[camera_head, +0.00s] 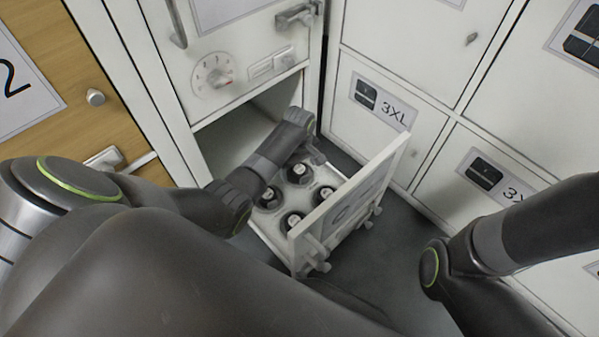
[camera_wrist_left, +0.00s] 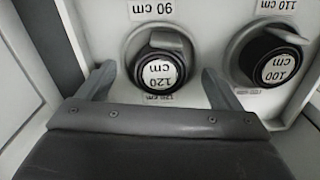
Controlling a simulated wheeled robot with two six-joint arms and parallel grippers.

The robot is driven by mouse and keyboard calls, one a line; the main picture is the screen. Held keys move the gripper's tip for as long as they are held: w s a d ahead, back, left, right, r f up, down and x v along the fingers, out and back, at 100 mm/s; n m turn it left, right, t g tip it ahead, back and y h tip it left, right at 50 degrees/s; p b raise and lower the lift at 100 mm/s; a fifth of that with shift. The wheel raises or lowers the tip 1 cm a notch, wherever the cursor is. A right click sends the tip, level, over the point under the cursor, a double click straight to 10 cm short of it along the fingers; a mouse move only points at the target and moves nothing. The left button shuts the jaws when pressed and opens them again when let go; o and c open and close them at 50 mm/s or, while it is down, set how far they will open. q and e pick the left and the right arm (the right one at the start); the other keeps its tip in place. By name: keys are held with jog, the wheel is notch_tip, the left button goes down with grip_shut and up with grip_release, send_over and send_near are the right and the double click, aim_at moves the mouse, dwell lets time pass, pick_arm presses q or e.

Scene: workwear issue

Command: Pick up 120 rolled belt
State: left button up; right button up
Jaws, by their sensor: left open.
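The 120 rolled belt (camera_wrist_left: 158,70) is a black roll with a white "120 cm" label, standing in a round recess of the white drawer insert. My left gripper (camera_wrist_left: 157,88) is open, with one finger on each side of this belt in the left wrist view. I cannot tell whether the fingers touch it. In the head view my left gripper (camera_head: 312,152) is over the far part of the open drawer (camera_head: 262,234). Small labels on the belts there are too small to read. My right gripper is not in view.
A 100 cm belt (camera_wrist_left: 272,62) stands close to the right in the wrist view. Several dark belts fill the drawer. Its upright front panel (camera_head: 352,195) is close to the right of the gripper. White lockers (camera_head: 440,90) stand beyond; grey floor lies between.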

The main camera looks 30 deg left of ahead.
pick_arm(q)
jog(key=c, duration=1.2)
jog(key=shift+o, duration=0.2)
jog(key=shift+r+p, duration=0.2)
jog(key=shift+p, duration=0.15)
